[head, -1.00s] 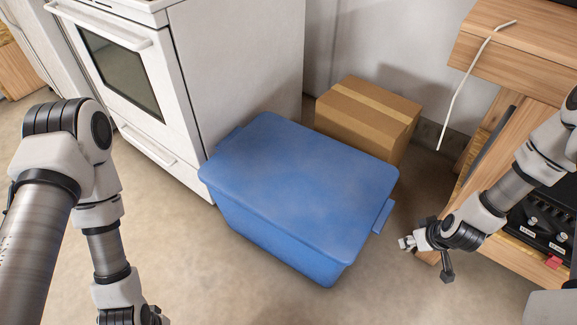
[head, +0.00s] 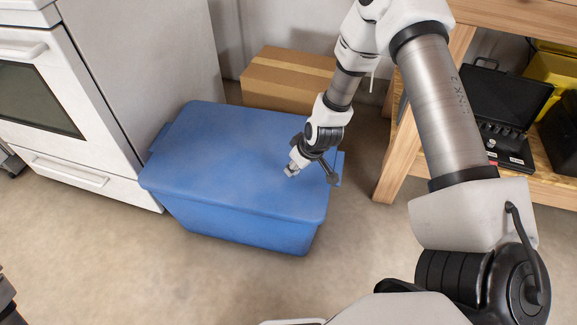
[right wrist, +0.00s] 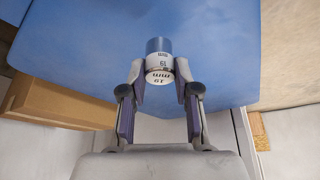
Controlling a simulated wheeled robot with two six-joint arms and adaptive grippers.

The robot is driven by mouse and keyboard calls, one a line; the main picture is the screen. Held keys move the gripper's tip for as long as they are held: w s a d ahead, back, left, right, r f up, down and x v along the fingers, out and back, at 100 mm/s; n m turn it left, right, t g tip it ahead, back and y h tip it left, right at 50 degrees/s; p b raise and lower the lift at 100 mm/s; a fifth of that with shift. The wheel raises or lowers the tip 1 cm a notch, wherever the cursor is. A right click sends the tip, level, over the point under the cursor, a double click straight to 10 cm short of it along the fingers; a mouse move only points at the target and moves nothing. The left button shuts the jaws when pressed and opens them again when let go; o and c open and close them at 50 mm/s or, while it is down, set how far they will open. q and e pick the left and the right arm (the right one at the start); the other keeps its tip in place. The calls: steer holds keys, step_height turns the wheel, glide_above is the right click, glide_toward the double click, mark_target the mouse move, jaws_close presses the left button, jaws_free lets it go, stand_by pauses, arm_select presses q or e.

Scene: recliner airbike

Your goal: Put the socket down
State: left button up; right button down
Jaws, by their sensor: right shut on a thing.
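My right gripper (head: 294,166) is shut on the socket (head: 290,171), over the right part of the blue bin's lid (head: 215,140). In the right wrist view the socket (right wrist: 158,62) is a short silvery cylinder with a dark blue far end and "19" markings. It sits between the two fingertips of the right gripper (right wrist: 159,76), with the blue lid behind it. I cannot tell whether the socket touches the lid. My left gripper is out of view.
The lid is bare around the socket. A cardboard box (head: 285,80) stands behind the bin and a white stove (head: 110,90) to its left. A wooden workbench (head: 400,150) with an open black case (head: 500,110) is at the right. The floor in front is clear.

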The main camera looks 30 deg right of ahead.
steer(key=shift+w+a+f+b, duration=0.15)
steer(key=shift+w+b, duration=0.1)
steer(key=shift+w, duration=0.3)
steer(key=shift+w+d+f+b, duration=0.1)
steer(key=shift+w+b, duration=0.1)
steer(key=shift+w, duration=0.35)
step_height(320, 180, down, 3)
steer(key=b, duration=0.2)
steer(key=shift+w+a+f+b, duration=0.1)
steer(key=shift+b, duration=0.2)
steer(key=shift+f, duration=0.2)
steer(key=shift+r, duration=0.25)
steer(key=shift+f, duration=0.15)
steer(key=c, duration=0.8)
jaws_free()
steer(key=shift+f, duration=0.1)
steer(key=shift+c, duration=0.2)
